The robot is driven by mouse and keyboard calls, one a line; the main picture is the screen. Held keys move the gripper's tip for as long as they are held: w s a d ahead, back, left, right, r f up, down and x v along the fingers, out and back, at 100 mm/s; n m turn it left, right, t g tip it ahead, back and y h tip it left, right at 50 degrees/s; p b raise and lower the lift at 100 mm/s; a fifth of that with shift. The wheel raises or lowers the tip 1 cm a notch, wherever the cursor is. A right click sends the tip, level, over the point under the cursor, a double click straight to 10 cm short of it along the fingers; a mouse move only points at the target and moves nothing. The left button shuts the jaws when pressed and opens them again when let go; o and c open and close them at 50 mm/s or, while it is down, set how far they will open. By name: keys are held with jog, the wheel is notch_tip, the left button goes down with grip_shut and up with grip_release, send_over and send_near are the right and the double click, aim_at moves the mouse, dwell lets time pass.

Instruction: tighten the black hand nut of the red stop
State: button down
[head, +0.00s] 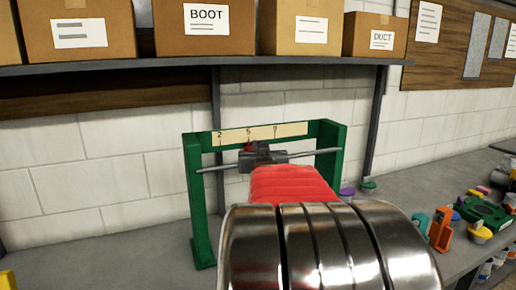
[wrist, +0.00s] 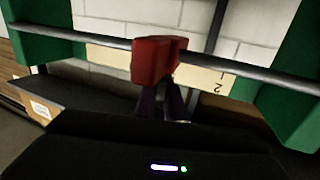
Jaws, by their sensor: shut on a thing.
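The red stop (wrist: 157,60) sits on a thin grey rod (wrist: 228,62) in the wrist view. In the head view only a small red part of the stop (head: 249,147) shows, just under the 5 on the pale scale (head: 262,134). The rod spans a green frame (head: 196,190). My gripper (head: 262,158) is at the stop, hiding most of it. In the wrist view my dark fingers (wrist: 163,103) are shut just beside the stop on something dark, which looks to be the black hand nut. The nut itself is hidden or too dark to make out.
The frame stands on a grey bench (head: 120,252) before a white block wall. A shelf (head: 280,62) with cardboard boxes runs above. At the right are an orange clamp-like part (head: 441,230), a green part (head: 484,213) and several small coloured knobs. The bench left of the frame is mostly clear.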

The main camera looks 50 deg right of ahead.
jog(key=shift+w+r+m+g+h, duration=0.1)
jog(key=shift+m+g+h, duration=1.05)
jog(key=shift+g, duration=0.6)
jog(key=shift+w+r+m+g+h, duration=0.1)
jog(key=shift+m+g+h, duration=0.75)
jog(key=shift+m+g, duration=1.3)
jog(key=shift+g, duration=0.7)
jog(key=m+g, duration=0.2)
jog(key=g, duration=0.1)
jog(key=m+g, duration=0.2)
jog(key=g, duration=0.1)
jog(key=shift+f+g, duration=0.1)
jog(key=shift+g, duration=0.3)
jog(key=shift+m+g, duration=0.3)
jog(key=shift+m, duration=0.1)
jog(key=c, duration=1.8)
grip_release()
jog(key=shift+s, duration=0.1)
jog(key=shift+c, duration=0.2)
notch_tip(320, 180, up, 10)
jog(key=shift+f, duration=0.1)
